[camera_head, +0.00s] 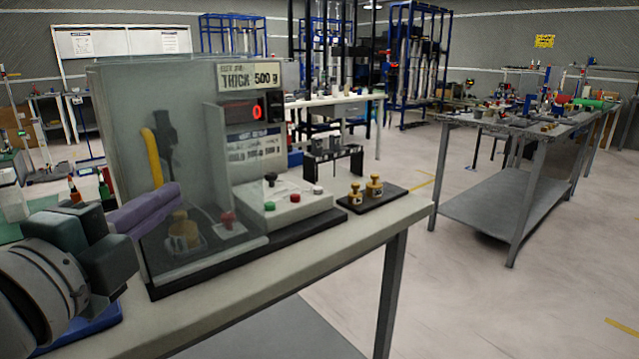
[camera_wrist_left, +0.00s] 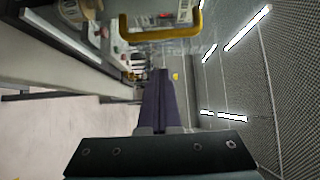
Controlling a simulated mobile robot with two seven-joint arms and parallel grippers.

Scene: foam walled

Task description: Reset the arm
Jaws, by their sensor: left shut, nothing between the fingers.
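My left arm comes in from the left in the head view. Its left gripper (camera_head: 148,207) has purple fingers, shut with nothing between them, in front of the clear-walled machine (camera_head: 178,100) at its lower left. In the left wrist view the gripper (camera_wrist_left: 161,85) shows its purple fingers together. The machine's yellow handle (camera_head: 152,157) is behind and above the fingers; it also shows in the left wrist view (camera_wrist_left: 160,34). A brass weight (camera_head: 184,232) sits inside the machine. My right gripper is not in view.
The bench (camera_head: 330,250) carries the machine, a button panel (camera_head: 290,200) and a black plate with two brass weights (camera_head: 374,186). Another metal table (camera_head: 500,205) stands at the right. Open floor lies between the tables. A blue item (camera_head: 88,325) is below my left arm.

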